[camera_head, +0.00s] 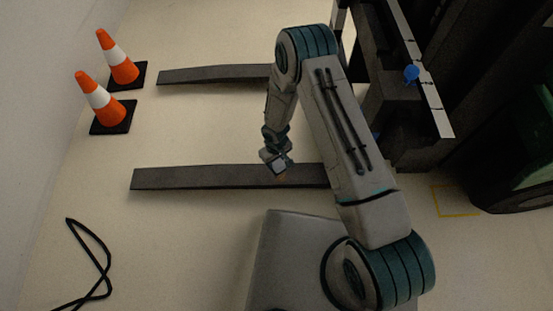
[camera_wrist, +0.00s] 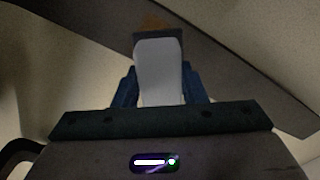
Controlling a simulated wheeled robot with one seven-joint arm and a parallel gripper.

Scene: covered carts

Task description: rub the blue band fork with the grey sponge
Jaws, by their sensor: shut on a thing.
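Two long dark forks lie low over the floor in the head view, a far fork (camera_head: 215,75) and a near fork (camera_head: 200,178). A small blue mark (camera_head: 375,135) shows by the carriage near the near fork's root; most of any band is hidden by my arm. My gripper (camera_head: 279,168) is over the near fork's middle, pointing down. In the wrist view my gripper (camera_wrist: 160,90) is shut on a pale grey block, the sponge (camera_wrist: 159,70). A brownish-orange patch (camera_wrist: 154,22) shows just past the sponge. I cannot tell whether the sponge touches the fork.
Two orange-and-white cones (camera_head: 100,98) stand at upper left. A black cable (camera_head: 105,265) lies on the floor at lower left. The dark truck body (camera_head: 400,110) with a blue knob (camera_head: 411,74) stands at right. Floor left of the forks is partly clear.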

